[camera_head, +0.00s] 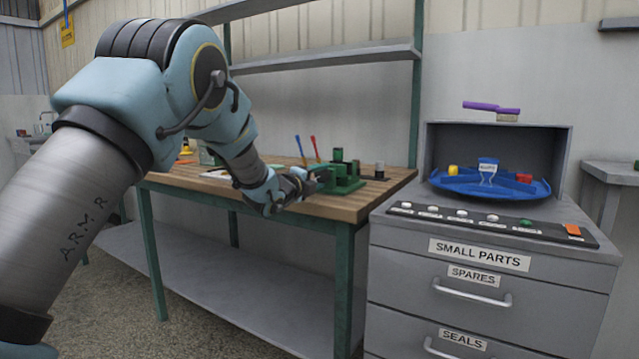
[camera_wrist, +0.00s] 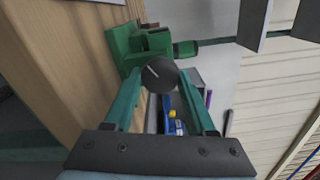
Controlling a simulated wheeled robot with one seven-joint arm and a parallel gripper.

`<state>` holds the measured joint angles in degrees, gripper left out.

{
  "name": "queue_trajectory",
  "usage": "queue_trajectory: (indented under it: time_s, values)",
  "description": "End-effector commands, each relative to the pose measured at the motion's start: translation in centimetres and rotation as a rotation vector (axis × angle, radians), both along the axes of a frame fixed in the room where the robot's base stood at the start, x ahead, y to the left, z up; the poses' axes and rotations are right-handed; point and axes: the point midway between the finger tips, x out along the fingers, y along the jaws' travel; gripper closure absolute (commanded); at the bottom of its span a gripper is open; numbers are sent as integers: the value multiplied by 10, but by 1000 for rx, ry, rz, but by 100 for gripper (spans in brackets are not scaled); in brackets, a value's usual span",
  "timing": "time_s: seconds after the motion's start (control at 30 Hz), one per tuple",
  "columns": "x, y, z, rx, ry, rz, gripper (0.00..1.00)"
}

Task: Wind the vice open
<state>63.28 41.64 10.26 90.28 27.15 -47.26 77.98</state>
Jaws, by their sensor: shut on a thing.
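The green vice (camera_head: 343,178) stands at the front right of the wooden workbench. In the wrist view its green body (camera_wrist: 127,48) lies just beyond my fingertips. A dark round knob (camera_wrist: 160,72) with a pale line across its face is at the near end of the vice. My gripper (camera_head: 306,181) comes in from the left of the vice. In the wrist view its two teal fingers (camera_wrist: 158,86) are shut on the knob, one on either side. The gap between the vice's jaws is too small to judge.
The workbench (camera_head: 385,190) also holds a blue and a red-handled tool behind the vice and a small dark cylinder (camera_head: 379,170) to its right. A grey drawer cabinet (camera_head: 400,262) with a blue round tray (camera_head: 455,188) stands close on the right. Shelves hang above.

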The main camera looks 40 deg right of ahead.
Motion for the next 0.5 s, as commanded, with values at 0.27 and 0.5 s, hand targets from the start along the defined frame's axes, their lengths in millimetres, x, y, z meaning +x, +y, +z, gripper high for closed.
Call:
queue_trajectory:
  time_s: [0.27,0.5]
  values:
    - [2,1,0,-67,253,3,100]
    - [2,1,1,-124,474,2,100]
